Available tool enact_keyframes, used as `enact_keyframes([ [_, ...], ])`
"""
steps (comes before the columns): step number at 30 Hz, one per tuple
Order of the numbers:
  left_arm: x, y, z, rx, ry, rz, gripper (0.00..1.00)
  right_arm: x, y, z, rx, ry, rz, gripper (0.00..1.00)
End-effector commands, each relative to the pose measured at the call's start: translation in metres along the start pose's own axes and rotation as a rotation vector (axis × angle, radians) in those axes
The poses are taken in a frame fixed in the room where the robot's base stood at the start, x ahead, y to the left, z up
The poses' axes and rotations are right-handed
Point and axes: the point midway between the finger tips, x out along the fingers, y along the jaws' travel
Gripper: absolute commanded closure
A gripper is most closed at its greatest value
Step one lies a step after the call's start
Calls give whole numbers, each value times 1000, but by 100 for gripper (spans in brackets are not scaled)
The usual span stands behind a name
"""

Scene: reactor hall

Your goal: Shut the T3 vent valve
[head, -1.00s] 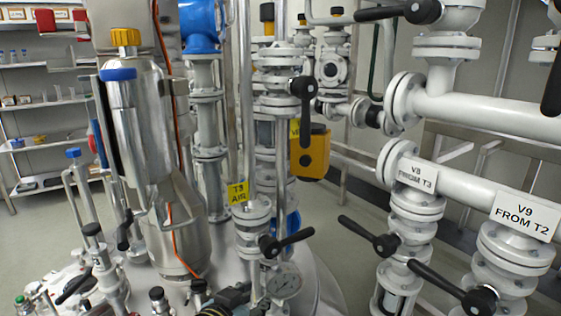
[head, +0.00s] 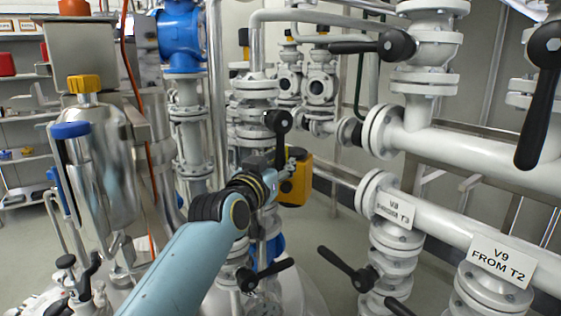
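A black lever handle (head: 279,136) hangs down from its hub on a white flanged valve (head: 255,115) in the middle of the head view; I take it for the T3 vent valve, but no label on it can be read now. My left arm reaches in from below, and my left gripper (head: 291,163) is at the lower end of this lever. The wrist and gripper cover the lever's lower end, so I cannot tell whether the fingers touch it or are closed around it. My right gripper is not in view.
A lower black lever (head: 266,274) sits below my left arm. An orange-yellow box (head: 297,180) is just behind the gripper. A steel vessel (head: 98,165) is at left.

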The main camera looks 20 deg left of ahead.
Motion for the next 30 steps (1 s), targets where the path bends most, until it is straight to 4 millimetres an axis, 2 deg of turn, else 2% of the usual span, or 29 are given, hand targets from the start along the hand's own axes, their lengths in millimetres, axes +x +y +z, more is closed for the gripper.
enact_keyframes([
  [4,11,0,0,1,0,0,69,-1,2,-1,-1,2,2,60],
  [12,12,0,0,1,-1,0,69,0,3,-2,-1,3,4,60],
  [20,12,0,0,1,-1,0,100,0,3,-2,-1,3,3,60],
  [30,12,0,1,0,-2,0,100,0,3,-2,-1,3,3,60],
])
